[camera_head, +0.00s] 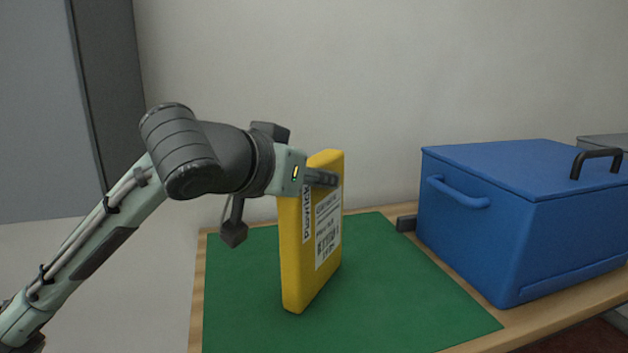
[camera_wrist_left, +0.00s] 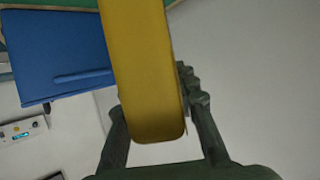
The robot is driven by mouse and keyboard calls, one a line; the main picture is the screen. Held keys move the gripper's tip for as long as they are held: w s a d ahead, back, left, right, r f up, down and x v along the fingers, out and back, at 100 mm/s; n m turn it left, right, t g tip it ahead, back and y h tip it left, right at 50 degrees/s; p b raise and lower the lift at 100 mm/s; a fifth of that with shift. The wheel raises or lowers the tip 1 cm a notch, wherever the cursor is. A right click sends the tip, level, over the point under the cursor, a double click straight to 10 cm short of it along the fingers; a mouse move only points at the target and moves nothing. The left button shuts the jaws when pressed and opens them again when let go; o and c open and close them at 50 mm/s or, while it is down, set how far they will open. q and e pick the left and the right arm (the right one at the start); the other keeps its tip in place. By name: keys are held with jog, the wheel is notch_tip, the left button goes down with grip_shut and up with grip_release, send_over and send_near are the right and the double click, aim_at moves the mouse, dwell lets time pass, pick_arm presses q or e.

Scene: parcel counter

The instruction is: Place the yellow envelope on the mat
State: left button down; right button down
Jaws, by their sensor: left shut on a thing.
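The yellow envelope (camera_head: 296,252) is a thick padded packet with a white printed label, standing upright on its narrow edge over the green mat (camera_head: 400,290). My left gripper (camera_head: 322,178) is shut on its upper part. The envelope's lower edge is at or just above the mat; I cannot tell whether it touches. In the left wrist view the envelope (camera_wrist_left: 145,75) lies between the two fingers of the left gripper (camera_wrist_left: 158,125). My right gripper is not in view.
A blue lidded box (camera_head: 520,220) with handles stands on the wooden counter (camera_head: 465,345) to the right of the mat. The mat's front and right parts are clear. A pale wall rises behind.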

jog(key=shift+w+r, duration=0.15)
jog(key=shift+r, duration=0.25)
pick_arm(q)
jog(key=shift+f, duration=0.15)
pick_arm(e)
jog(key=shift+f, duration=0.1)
pick_arm(q)
jog(key=c, duration=1.5)
grip_release()
jog(key=o, duration=0.3)
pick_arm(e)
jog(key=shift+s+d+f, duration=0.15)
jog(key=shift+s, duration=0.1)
